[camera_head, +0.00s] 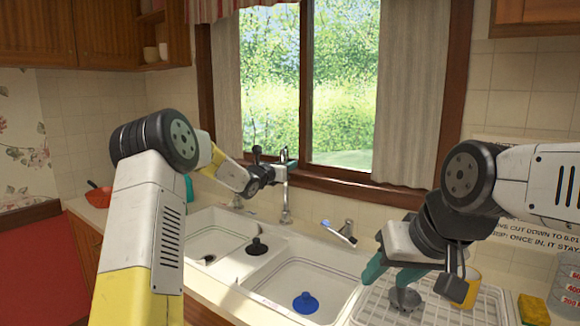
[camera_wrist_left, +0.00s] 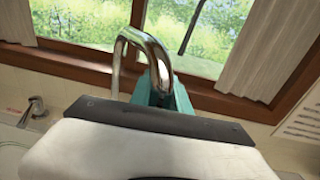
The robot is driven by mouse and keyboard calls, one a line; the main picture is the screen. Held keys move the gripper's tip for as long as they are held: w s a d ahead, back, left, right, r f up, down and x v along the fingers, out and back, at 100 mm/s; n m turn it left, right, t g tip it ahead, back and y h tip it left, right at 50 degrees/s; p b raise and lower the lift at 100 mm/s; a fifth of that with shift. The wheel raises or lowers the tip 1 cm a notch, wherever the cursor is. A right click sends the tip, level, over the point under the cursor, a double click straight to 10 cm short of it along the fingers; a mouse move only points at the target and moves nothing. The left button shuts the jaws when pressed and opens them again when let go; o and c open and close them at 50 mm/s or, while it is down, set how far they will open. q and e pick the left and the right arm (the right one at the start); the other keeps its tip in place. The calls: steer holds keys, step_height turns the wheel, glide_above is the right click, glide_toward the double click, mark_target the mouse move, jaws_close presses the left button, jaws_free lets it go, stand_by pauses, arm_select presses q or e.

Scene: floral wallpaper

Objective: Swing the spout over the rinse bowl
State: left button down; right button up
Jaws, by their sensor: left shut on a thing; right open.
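The chrome spout (camera_wrist_left: 150,48) arches up in the left wrist view, with my left gripper's teal fingers (camera_wrist_left: 163,88) around its near end. In the head view my left gripper (camera_head: 285,165) is shut on the spout near the top of the tap (camera_head: 286,208), behind the sink. I cannot tell which is the rinse bowl. My right gripper (camera_head: 393,272) is open over the drying rack, partly hidden by its own wrist.
A white drying rack (camera_head: 375,308) stands right of the sink, with a grey object (camera_head: 404,299) below my right gripper. A blue-tipped fitting (camera_head: 342,232) sits behind the right bowl. A yellow sponge (camera_head: 533,309) and a clear bottle (camera_head: 566,290) stand at far right.

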arm_select(q)
steer(key=shift+a+r, duration=0.15)
steer(key=shift+r, duration=0.05)
stand_by(0.6)
steer(key=c, duration=1.4)
jaws_free()
steer(key=shift+w, duration=0.1)
steer(key=shift+o, duration=0.8)
steer(key=shift+f, duration=0.15)
steer(key=v, duration=0.7)
steer(key=shift+s, duration=0.4)
